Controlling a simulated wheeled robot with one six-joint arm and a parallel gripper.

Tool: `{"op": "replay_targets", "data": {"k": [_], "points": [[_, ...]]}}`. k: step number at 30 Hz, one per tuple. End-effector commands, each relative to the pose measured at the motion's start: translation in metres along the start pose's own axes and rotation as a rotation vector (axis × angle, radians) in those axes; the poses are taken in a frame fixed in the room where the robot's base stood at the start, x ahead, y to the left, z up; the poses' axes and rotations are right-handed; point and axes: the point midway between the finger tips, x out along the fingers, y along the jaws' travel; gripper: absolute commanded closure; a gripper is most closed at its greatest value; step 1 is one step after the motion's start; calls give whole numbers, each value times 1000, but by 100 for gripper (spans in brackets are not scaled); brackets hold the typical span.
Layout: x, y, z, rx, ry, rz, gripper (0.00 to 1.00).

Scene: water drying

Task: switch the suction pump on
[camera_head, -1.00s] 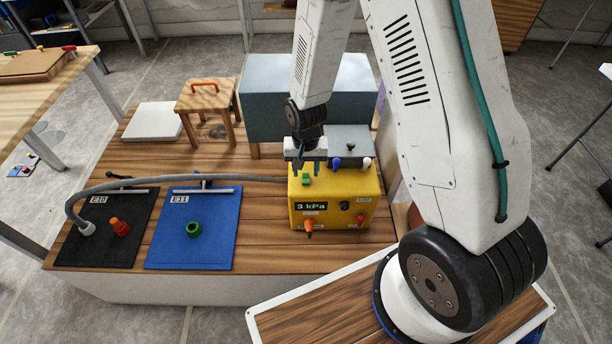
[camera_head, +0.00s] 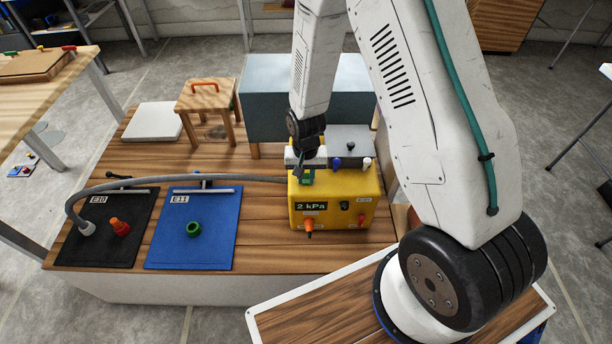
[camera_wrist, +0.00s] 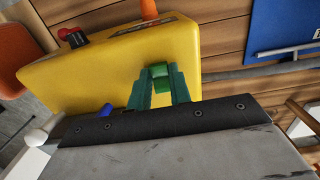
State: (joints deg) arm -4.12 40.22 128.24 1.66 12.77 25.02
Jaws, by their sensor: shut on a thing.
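The yellow suction pump box (camera_head: 335,190) stands on the wooden bench; its display (camera_head: 311,206) reads 2 kPa. It fills the upper left of the wrist view (camera_wrist: 110,68). My gripper (camera_head: 307,177) is down at the top left of the box. In the wrist view its green fingers (camera_wrist: 158,88) are shut on a small green switch (camera_wrist: 160,71) on the box top. The fingers partly hide the switch, so I cannot tell its position. A grey hose (camera_head: 150,181) runs left from behind the box to a pale fitting (camera_head: 87,228) on the black mat.
A blue knob (camera_head: 337,163) and a white knob (camera_head: 367,162) stand close to the right of my gripper. A blue-grey block (camera_head: 275,100) is behind. The black E10 mat (camera_head: 80,250) and blue E11 mat (camera_head: 215,255) lie left. A small wooden stool (camera_head: 205,97) stands at the back.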

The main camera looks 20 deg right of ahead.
Motion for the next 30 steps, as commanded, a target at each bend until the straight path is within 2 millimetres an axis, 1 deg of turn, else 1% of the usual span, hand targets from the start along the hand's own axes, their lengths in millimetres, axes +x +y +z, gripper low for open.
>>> {"op": "replay_targets", "data": {"k": [9, 13, 18, 26, 27, 28, 29, 30], "points": [[0, 1, -10, 4, -254, -3, 100], [0, 1, -12, 2, -336, -3, 100], [-1, 0, -12, 0, -377, -4, 100], [-1, 0, -12, -1, -377, -4, 100], [-1, 0, -12, -1, -377, -4, 69], [-1, 0, -12, -1, -376, -4, 61], [-1, 0, -12, -1, -376, -4, 58], [-1, 0, -12, -1, -376, -4, 58]]}}
